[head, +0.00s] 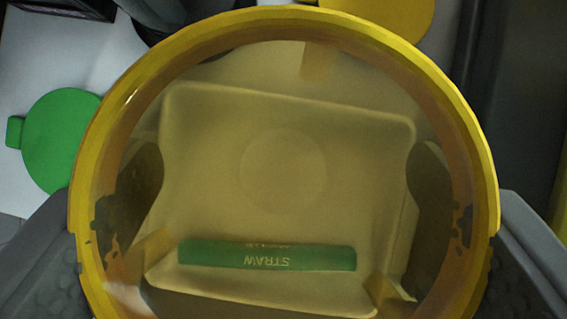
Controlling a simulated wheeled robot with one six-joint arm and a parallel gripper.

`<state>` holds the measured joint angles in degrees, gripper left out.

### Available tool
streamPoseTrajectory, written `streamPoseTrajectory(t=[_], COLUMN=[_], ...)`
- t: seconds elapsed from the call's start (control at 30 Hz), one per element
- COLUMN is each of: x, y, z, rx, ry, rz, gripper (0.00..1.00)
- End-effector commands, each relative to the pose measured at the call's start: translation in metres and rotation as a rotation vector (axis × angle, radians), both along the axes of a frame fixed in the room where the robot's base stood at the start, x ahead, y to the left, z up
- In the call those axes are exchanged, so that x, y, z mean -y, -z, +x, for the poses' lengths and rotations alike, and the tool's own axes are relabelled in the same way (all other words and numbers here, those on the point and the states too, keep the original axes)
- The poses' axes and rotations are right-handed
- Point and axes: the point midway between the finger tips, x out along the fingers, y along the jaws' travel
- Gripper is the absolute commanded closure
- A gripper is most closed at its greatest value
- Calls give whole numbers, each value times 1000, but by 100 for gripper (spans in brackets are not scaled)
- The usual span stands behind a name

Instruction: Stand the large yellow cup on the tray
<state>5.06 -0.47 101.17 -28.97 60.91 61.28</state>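The large yellow cup (93,150) fills the middle of the head view. I look down into its wide round mouth, and its wall and base look see-through. My gripper (283,245) has one grey finger at each side of the cup, against the rim, and is shut on it. Through the cup I see a pale tray (225,120) with rounded corners, tinted yellow. The cup hides or tints most of the tray, so I cannot tell the gap between cup base and tray.
A green strip marked STRAW (267,256), upside down, shows through the cup near the tray's lower edge. A green disc with a tab (60,138) lies at left. A yellow disc (395,14) lies at top right. A dark object (68,8) is at top left.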

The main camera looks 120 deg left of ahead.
Motion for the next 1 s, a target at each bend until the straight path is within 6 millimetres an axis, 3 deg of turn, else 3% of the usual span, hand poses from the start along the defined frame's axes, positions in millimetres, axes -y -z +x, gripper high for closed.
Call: streamPoseTrajectory(t=[0.4, 0.8, 0.83, 0.93, 1.0], x=[0, 0, 0, 0, 0], y=[39, 45, 45, 45, 44], z=[0, 0, 0, 0, 0], rx=[-1, -1, 0, 0, 0], ry=[1, 0, 0, 0, 0], rz=[0, 1, 0, 0, 0], gripper=[53, 53, 18, 0, 0])
